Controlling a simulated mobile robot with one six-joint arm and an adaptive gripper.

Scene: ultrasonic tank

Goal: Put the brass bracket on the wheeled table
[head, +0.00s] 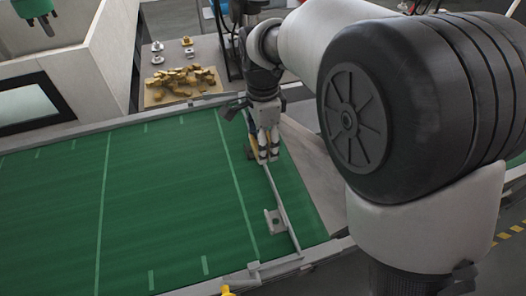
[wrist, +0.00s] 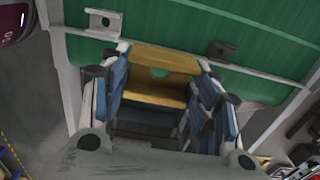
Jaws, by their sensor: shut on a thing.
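My gripper (head: 267,158) points down over the right end of the green conveyor belt, close to the grey stop bar. It is shut on the brass bracket (wrist: 165,59). In the wrist view, the bracket sits between the blue finger pads, one face with a hole and a second face bent from it. In the head view, the fingers mostly hide it. A grey-topped table (head: 205,57) stands behind the conveyor with several brackets on it. Its wheels are not visible, so I cannot tell whether it is the wheeled table.
A grey bracket (head: 274,221) lies on the green belt (head: 150,190) against the stop bar (head: 283,207). A brown tray (head: 151,98) holds a brass pile. A pale-walled enclosure (head: 105,45) stands at the left.

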